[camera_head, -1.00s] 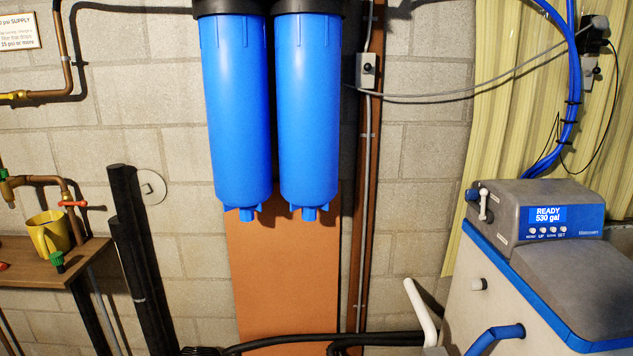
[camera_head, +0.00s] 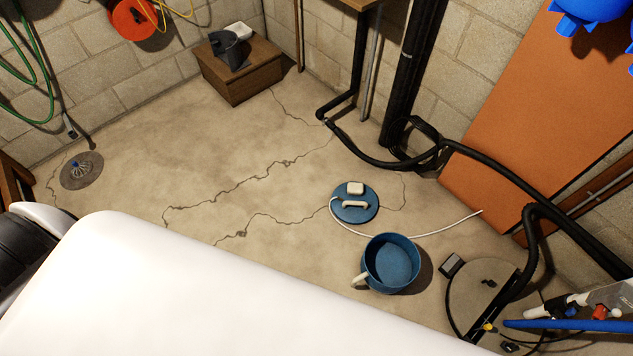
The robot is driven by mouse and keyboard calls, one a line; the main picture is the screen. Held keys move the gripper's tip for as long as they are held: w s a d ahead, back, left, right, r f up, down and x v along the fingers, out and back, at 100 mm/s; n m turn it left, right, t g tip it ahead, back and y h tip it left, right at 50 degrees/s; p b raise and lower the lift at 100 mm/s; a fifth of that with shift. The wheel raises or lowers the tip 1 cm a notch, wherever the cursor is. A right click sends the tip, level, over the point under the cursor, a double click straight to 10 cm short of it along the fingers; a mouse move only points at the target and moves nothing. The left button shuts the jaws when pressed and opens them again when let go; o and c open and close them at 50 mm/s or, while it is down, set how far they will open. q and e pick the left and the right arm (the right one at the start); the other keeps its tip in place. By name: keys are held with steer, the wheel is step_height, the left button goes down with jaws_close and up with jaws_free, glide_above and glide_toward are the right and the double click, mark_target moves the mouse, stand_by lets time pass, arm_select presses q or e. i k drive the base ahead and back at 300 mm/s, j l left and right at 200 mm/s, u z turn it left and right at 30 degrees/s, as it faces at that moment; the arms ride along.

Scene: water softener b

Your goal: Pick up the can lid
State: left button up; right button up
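A round blue lid (camera_head: 354,208) with a white handle lies flat on the concrete floor, right of the middle of the head view. A small white block-like piece shows at its upper edge. A blue can (camera_head: 391,263) with a white side handle stands open just below and to the right of the lid, apart from it. It looks empty inside, though its bottom is only partly clear. Neither of my grippers is in view.
A white cord (camera_head: 450,227) runs beside the lid and can. Black hoses (camera_head: 500,172) run along the right. A wooden box (camera_head: 240,80) with a grey jug stands at the back. A round floor drain (camera_head: 82,170) is at the left. The cracked middle floor is clear.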

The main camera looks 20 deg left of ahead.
mark_target(356, 203)
steer(key=u, duration=0.25)
steer(key=k, duration=0.1)
steer(key=k+z, duration=0.3)
steer(key=z, duration=0.15)
steer(key=k+l+z, duration=0.15)
steer(key=z, duration=0.3)
steer(key=i+j, duration=0.15)
steer(key=j, duration=0.2)
steer(key=i+j+z, duration=0.1)
steer(key=j, duration=0.25)
steer(key=i+j, duration=0.25)
steer(key=i+j+z, duration=0.1)
steer(key=j, duration=0.35)
steer(key=i+j, duration=0.15)
steer(key=j, duration=0.25)
steer(key=i+j+z, duration=0.1)
steer(key=j, duration=0.25)
steer(key=i, duration=0.05)
